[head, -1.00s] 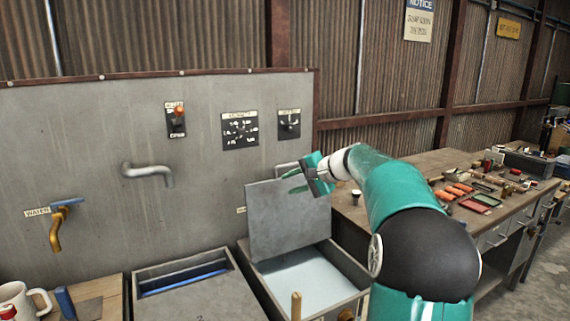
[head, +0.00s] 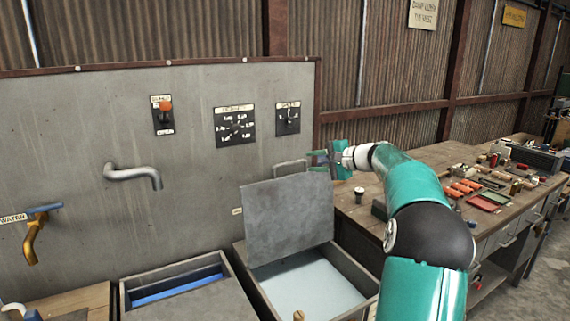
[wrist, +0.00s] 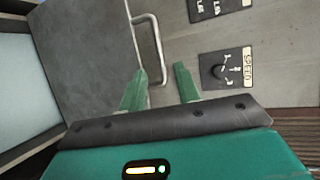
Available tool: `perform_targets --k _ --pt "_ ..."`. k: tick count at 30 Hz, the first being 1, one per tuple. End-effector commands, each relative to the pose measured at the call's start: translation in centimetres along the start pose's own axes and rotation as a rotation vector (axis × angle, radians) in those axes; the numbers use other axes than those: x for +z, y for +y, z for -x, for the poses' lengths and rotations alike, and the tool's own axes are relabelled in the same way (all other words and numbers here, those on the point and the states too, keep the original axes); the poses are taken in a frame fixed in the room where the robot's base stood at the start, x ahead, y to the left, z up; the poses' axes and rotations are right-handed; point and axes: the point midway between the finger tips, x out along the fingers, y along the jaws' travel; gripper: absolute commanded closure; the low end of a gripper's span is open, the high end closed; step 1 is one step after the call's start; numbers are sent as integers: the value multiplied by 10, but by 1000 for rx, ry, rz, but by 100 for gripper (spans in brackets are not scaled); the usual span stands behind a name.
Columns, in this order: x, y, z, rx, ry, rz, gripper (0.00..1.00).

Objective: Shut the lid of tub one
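The open tub (head: 340,297) holds pale liquid, and its grey lid (head: 288,222) stands raised at the back. No number shows on this tub now. A metal loop handle (head: 291,167) sticks up past the lid's top edge. The lid (wrist: 88,50) and handle (wrist: 157,45) also show in the wrist view. My gripper (head: 318,160) is beside the lid's top right corner, just right of the handle. In the wrist view, its green fingers (wrist: 160,68) are apart and empty. The handle's outer bar lines up with the gap between them; I cannot tell if they touch it.
A second tub (head: 180,285) with a partly open top stands to the left. The grey wall panel (head: 200,200) with a pipe spout (head: 133,175) and dials rises close behind. A workbench (head: 420,165) with tools stands at the right.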

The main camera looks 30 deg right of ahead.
Motion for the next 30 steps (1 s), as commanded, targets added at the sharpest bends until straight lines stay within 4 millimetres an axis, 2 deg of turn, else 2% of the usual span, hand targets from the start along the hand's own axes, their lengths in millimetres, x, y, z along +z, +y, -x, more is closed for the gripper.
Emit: perform_targets --k 15,21,30 --pt "0 1 -100 2 -3 1 68" --pt "-2 0 -119 0 -2 1 68" --pt "-3 0 -121 1 0 0 68"
